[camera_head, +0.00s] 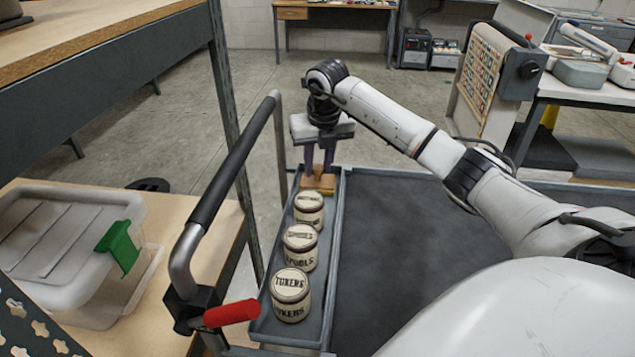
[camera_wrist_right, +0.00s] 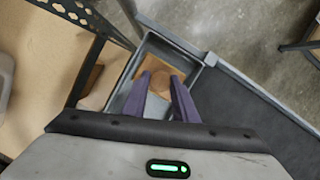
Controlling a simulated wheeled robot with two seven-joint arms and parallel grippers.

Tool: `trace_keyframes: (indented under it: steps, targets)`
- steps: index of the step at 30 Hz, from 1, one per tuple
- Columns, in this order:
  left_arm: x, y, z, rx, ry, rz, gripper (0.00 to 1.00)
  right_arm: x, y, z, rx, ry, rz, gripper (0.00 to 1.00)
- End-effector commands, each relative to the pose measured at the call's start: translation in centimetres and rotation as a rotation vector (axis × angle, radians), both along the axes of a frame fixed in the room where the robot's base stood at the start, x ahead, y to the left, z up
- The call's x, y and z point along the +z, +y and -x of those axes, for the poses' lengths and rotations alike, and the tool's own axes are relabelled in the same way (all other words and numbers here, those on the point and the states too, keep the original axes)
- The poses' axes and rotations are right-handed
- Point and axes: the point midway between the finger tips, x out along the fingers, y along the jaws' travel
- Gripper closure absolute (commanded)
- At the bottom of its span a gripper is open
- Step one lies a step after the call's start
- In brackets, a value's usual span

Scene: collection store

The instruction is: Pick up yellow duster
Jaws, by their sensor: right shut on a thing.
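My right gripper (camera_head: 319,174) points down at the far end of the narrow side tray (camera_head: 338,230) of a cart. It is shut on a tan-orange thing, which I take to be the yellow duster (camera_head: 319,184). In the right wrist view the duster (camera_wrist_right: 160,80) shows between the two purple fingers, with a rounder brown part in the middle. It is at the tray's end, inside the walls; I cannot tell whether it touches the tray floor. My left gripper is out of view.
Three lidded, labelled pots stand in a row in the same tray: far (camera_head: 309,209), middle (camera_head: 300,247) and near (camera_head: 291,295). The cart's black handle (camera_head: 236,165) runs along the left. A clear box (camera_head: 60,240) sits on a shelf. The dark cart top (camera_head: 410,250) is bare.

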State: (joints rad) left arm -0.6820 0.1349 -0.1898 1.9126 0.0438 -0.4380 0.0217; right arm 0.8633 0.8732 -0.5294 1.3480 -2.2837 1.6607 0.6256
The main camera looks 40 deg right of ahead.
Motion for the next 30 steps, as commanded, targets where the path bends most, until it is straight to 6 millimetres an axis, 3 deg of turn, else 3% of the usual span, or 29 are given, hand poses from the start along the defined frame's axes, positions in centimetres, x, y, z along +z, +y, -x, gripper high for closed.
trace_keyframes:
  steps: [10,21,30]
  targets:
    - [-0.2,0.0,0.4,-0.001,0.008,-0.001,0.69,0.9,0.0,-0.1,-0.001,-0.003,0.000,1.00]
    - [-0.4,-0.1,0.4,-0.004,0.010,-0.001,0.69,7.9,0.0,-0.1,0.000,-0.005,0.000,1.00]
    - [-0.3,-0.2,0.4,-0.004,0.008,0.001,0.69,10.1,0.0,0.0,0.000,-0.001,0.000,1.00]
